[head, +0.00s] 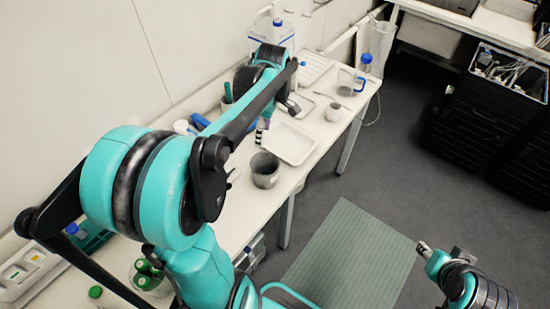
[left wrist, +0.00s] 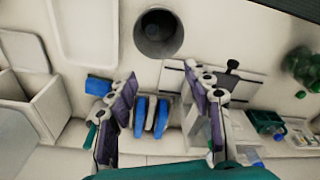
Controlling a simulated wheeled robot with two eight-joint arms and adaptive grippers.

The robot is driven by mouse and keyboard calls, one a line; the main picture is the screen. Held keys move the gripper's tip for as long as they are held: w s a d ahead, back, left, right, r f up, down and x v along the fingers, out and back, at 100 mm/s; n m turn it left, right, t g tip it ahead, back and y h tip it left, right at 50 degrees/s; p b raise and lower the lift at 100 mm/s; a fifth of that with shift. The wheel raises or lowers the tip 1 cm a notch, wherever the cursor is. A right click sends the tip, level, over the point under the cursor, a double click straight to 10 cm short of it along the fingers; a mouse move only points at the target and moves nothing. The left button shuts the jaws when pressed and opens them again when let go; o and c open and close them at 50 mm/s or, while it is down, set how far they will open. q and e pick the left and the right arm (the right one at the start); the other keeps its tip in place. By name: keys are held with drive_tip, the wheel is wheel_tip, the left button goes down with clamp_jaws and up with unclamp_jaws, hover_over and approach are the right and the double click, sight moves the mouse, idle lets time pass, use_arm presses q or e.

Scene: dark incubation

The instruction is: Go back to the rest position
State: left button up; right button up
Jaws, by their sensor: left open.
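My left arm reaches from the left over the white bench in the head view. My left gripper (head: 276,122) is above the bench near the white tray, partly hidden by its own arm. In the left wrist view my left gripper (left wrist: 165,85) has its fingers wide apart with nothing between them. My right gripper (head: 442,252) is at the lower right of the head view, off the bench over the floor. It looks empty, but its finger opening is unclear.
A grey beaker (head: 265,170) and a white tray (head: 288,142) stand on the bench (head: 322,135). The beaker also shows in the left wrist view (left wrist: 158,33), beyond the fingers. Green-capped tubes (head: 146,274) are at the lower left. Black crates (head: 490,125) stand at right. Floor between is open.

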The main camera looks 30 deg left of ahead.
use_arm(q)
drive_tip(key=s+d+f+m+t+b, duration=0.3)
drive_tip(key=s+d+f+m+b, duration=0.1)
drive_tip(key=d+m, duration=0.4)
drive_tip(key=s+d+f+m+t+h+b, duration=0.1)
drive_tip(key=s+d+f+m+t+b, duration=0.3)
drive_tip(key=m, duration=0.9)
drive_tip(key=d+f+b, duration=0.3)
drive_tip(key=d+f, duration=0.1)
drive_tip(key=d, duration=0.1)
drive_tip(key=shift+s+d+m+t, duration=0.2)
drive_tip(key=shift+s+m+t, duration=0.1)
drive_tip(key=shift+s, duration=0.1)
